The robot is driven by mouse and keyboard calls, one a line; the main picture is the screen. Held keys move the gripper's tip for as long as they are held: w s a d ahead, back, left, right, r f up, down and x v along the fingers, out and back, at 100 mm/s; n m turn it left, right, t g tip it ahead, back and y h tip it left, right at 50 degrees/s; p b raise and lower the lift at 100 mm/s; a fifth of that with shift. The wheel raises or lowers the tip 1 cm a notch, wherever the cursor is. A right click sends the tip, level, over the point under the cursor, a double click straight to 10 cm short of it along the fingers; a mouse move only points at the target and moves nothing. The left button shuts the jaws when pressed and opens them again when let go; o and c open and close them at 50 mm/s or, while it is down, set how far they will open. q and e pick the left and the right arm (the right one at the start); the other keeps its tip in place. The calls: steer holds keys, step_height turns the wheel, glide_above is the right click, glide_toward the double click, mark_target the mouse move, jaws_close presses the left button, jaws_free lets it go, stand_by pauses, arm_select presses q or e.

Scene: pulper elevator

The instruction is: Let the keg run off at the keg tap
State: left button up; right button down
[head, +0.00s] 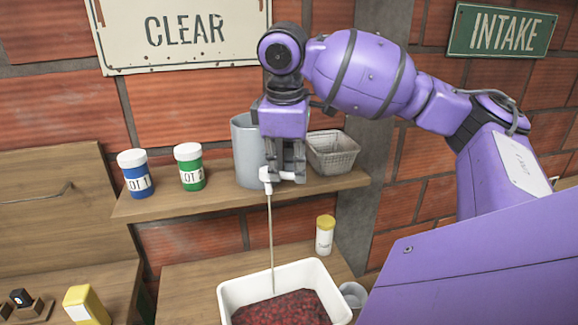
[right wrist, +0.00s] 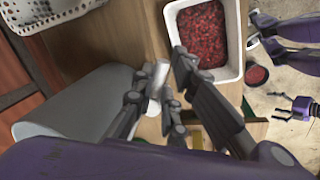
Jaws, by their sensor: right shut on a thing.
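The keg appears to be the grey cylinder (head: 246,150) on the wall shelf, partly hidden by my right arm. A white tap (head: 265,175) shows at its front, with its lower end pointing down. My right gripper (head: 284,172) is at the tap and shut on it; the fingers hide part of the grip. In the right wrist view the white piece (right wrist: 157,78) shows between the fingers. A thin straight brownish line (head: 270,235), looking like a stream, runs from the tap into the white tub (head: 226,299). My left gripper (right wrist: 284,106) appears open and empty at the right edge.
Blue (head: 134,173) and green (head: 189,167) jars stand left on the shelf; a wire basket (head: 334,152) stands right. Below are a yellow-capped jar (head: 324,235), a grey cup (head: 353,294) and a yellow container (head: 86,306). The tub holds red granular stuff.

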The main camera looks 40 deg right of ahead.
stand_by(0.3)
steer(key=c, duration=1.8)
jaws_free()
steer(key=shift+r, duration=0.1)
step_height(320, 180, up, 12)
steer(key=s+a, duration=0.1)
steer(key=shift+s+a+f, duration=0.2)
steer(key=shift+a, duration=0.15)
steer(key=shift+f, duration=0.1)
